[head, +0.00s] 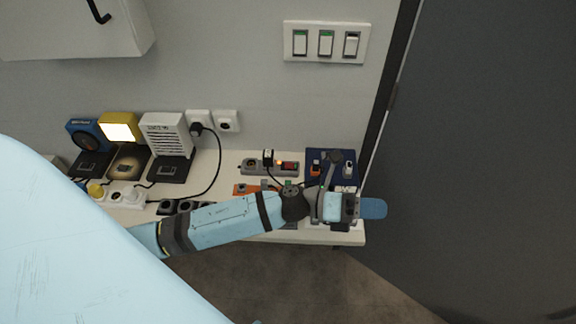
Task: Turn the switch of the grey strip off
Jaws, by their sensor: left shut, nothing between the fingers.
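The grey strip (256,170) lies on the white shelf against the wall. My left arm crosses the shelf in front of the strip. My left gripper (372,208) is shut and empty, pointing right past the shelf's right end, to the right of and nearer than the strip. My right gripper is not in view.
A dark blue panel (345,157) with sockets and switches stands right of the strip. A white strip (117,198), black sockets (168,207) and several devices, including a white slatted box (165,133), are to the left. A dark door (480,150) borders the right.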

